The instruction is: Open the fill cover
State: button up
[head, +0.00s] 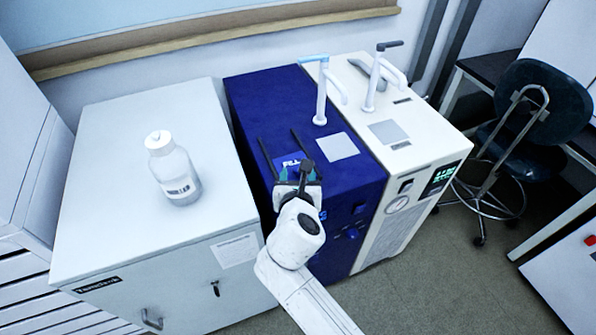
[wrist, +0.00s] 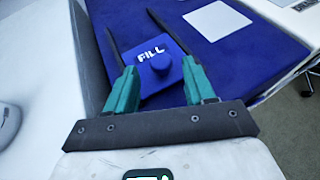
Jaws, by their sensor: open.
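The fill cover (wrist: 152,64) is a blue lid with white FILL lettering and a round blue knob near its front edge. It lies on top of the dark blue unit (head: 262,92) and looks closed. My gripper (wrist: 148,28) is open, with its two long dark fingers reaching past either side of the cover. The knob lies between the green finger bases in the wrist view. In the head view my gripper (head: 278,138) is above the front left of the blue unit, and the cover (head: 291,161) is partly hidden behind it. I cannot tell whether the fingers touch the cover.
A white unit (head: 425,135) stands against the blue one at right, with curved taps on both. A white cabinet (head: 105,200) with a labelled bottle (head: 176,172) is at left. A stool (head: 535,110) stands at far right. Floor (head: 430,270) at front right is clear.

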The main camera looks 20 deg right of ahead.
jog(key=shift+x, duration=1.4)
grip_shut()
